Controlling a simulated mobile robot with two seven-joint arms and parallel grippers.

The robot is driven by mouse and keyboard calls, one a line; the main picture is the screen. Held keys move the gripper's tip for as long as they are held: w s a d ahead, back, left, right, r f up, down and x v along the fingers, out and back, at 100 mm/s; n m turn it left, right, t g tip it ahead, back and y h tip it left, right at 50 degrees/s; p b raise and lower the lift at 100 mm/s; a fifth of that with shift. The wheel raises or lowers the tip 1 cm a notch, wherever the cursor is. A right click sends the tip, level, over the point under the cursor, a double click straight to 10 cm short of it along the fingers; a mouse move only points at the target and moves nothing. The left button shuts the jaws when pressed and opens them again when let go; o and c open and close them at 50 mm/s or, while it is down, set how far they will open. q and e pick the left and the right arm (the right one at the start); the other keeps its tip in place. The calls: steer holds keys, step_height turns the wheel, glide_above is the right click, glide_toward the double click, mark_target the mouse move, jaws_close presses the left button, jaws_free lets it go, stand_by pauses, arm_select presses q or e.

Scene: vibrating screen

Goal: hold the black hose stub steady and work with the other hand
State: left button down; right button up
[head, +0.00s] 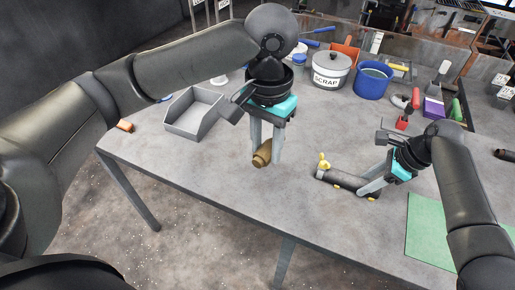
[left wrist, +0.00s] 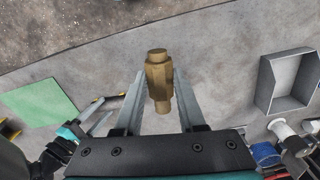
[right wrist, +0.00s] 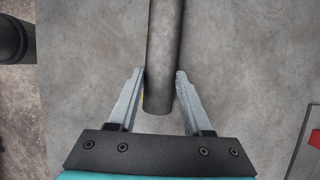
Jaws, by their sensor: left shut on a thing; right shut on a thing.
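The black hose stub (head: 345,184) lies on the table with a yellow fitting (head: 324,162) near its left end. My right gripper (head: 364,192) is shut on the stub near its right end. In the right wrist view the stub (right wrist: 163,60) runs between the two fingers (right wrist: 163,85). My left gripper (head: 265,158) is shut on a brass fitting (head: 262,153) and holds it to the left of the stub, apart from it. In the left wrist view the brass fitting (left wrist: 158,78) sits between the fingertips (left wrist: 158,85).
A grey open tray (head: 194,112) stands at the back left. A scrap pot (head: 331,70), a blue bucket (head: 373,80) and several tools are along the back. A green mat (head: 430,235) lies at the front right. The table between tray and stub is mostly clear.

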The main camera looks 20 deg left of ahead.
arm_select(q)
steer(key=w+a+f+m, duration=0.1)
steer(key=w+f+m, duration=0.3)
steer(key=f+m, duration=0.1)
steer(key=w+a+f+m, duration=0.1)
steer(key=w+f+m, duration=0.4)
steer(key=w+a+f+m, duration=0.1)
steer(key=w+f+m, duration=0.3)
steer(key=f, duration=0.1)
steer(key=shift+w+f+m, duration=0.3)
steer(key=shift+w+m, duration=0.05)
steer(key=shift+m, duration=0.05)
steer(key=shift+a+f+m, duration=0.3)
steer(key=shift+f+m, duration=0.35)
steer(key=shift+m, duration=0.05)
steer(key=shift+d, duration=3)
steer(key=shift+d, duration=2.25)
